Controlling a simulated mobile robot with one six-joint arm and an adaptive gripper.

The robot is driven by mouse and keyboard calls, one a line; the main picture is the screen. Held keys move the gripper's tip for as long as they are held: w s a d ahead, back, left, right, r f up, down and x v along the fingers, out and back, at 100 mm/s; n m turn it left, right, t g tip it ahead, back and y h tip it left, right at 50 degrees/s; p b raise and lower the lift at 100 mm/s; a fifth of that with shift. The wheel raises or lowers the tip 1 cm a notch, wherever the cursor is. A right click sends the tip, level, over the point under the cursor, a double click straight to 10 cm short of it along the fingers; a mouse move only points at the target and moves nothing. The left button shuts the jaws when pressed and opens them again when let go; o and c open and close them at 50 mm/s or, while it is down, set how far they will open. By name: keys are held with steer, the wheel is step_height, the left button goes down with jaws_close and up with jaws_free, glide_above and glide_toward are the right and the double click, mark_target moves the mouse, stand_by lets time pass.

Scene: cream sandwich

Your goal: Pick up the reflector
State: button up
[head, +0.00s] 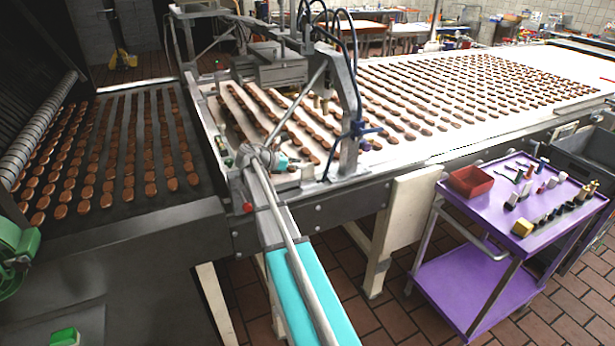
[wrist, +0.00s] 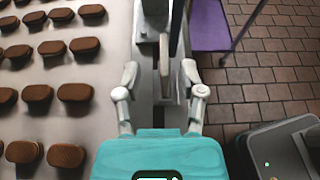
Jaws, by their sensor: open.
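In the wrist view my gripper (wrist: 160,74) is open, with one grey finger on each side and nothing clasped between them. Beyond the fingertips, at the conveyor's edge, a slim pale upright piece (wrist: 164,55) stands against a grey metal bracket (wrist: 149,52). It lies in line with the gap between the fingers. It may be the reflector, but I cannot tell for sure. In the head view my arm reaches to the near side of the conveyor, and the teal part of my gripper shows there. The fingers and the slim piece are too small to make out there.
Rows of brown biscuits (head: 455,92) cover the white conveyor (head: 398,152). A metal frame with hoses (head: 345,95) arches over it, close to my gripper. A purple cart (head: 460,203) with a red tray (head: 470,181) and small items stands at right. Tiled floor lies between.

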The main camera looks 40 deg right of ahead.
mark_target(309, 173)
steer(key=shift+d, duration=0.1)
steer(key=shift+s+b+x, duration=0.2)
steer(key=shift+b+x, duration=0.75)
steer(key=shift+x, duration=1.6)
jaws_close()
